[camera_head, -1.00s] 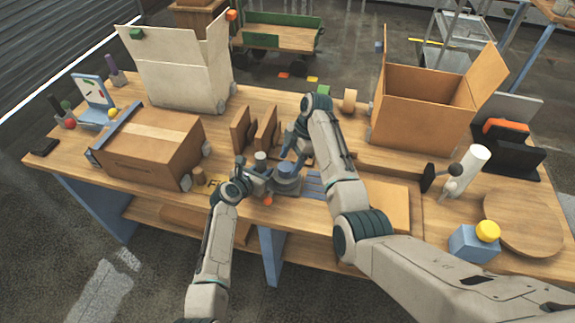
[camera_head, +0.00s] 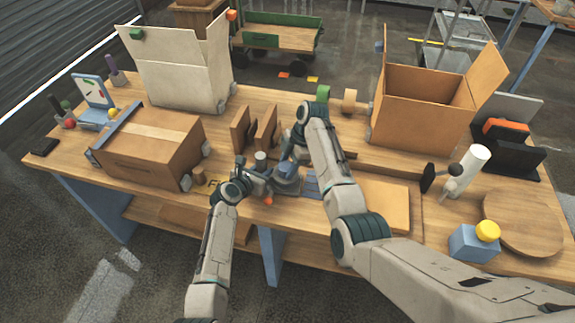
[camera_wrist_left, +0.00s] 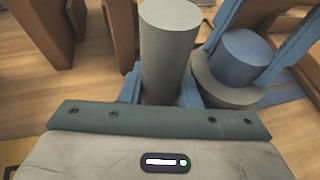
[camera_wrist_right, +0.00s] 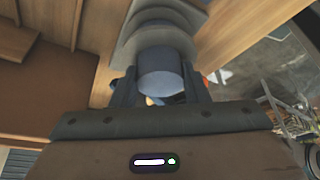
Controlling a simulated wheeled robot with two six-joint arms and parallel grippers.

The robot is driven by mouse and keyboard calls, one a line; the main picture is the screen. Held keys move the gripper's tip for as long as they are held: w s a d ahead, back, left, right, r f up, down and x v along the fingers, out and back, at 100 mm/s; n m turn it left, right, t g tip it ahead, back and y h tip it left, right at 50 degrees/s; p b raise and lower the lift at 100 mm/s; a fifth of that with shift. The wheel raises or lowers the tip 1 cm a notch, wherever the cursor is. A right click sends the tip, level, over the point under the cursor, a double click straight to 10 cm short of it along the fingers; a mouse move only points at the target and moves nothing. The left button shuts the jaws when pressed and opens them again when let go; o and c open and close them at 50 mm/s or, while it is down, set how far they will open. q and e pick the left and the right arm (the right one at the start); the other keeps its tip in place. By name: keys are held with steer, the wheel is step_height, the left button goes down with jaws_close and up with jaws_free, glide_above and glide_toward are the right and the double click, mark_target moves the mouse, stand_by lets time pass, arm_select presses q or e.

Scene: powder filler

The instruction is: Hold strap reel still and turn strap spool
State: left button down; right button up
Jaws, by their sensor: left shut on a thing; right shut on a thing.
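A grey upright post (camera_head: 260,157), which looks like the strap reel's handle, stands near the table's front edge. My left gripper (camera_head: 256,178) is shut around its lower part; the post (camera_wrist_left: 167,45) fills the middle of the left wrist view. Right beside it is the strap spool, a grey disc (camera_head: 287,185) with a blue knob (camera_wrist_left: 240,58) on top. My right gripper (camera_head: 288,163) is shut on this knob, which also shows between its fingers in the right wrist view (camera_wrist_right: 161,73). The reel's base is mostly hidden by the grippers.
Two upright brown boards (camera_head: 265,128) stand just behind. A closed carton (camera_head: 155,145) is to the left, an open carton (camera_head: 420,110) to the back right. A blue box with a yellow button (camera_head: 487,231) sits at the front right.

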steer(key=shift+m, duration=0.3)
steer(key=m+t, duration=0.2)
steer(key=m, duration=0.2)
steer(key=shift+s+m, duration=0.15)
steer(key=shift+m, duration=0.25)
steer(key=m+t, duration=0.1)
steer(key=m, duration=0.1)
steer(key=m+t, duration=0.1)
steer(key=m, duration=0.2)
steer(key=shift+s+h, duration=0.1)
steer(key=shift+h, duration=0.3)
steer(key=shift+m, duration=0.4)
steer(key=o, duration=1)
steer(key=shift+c, duration=0.2)
steer(key=shift+r, duration=0.1)
steer(key=v, duration=1.1)
steer(key=shift+r, duration=0.35)
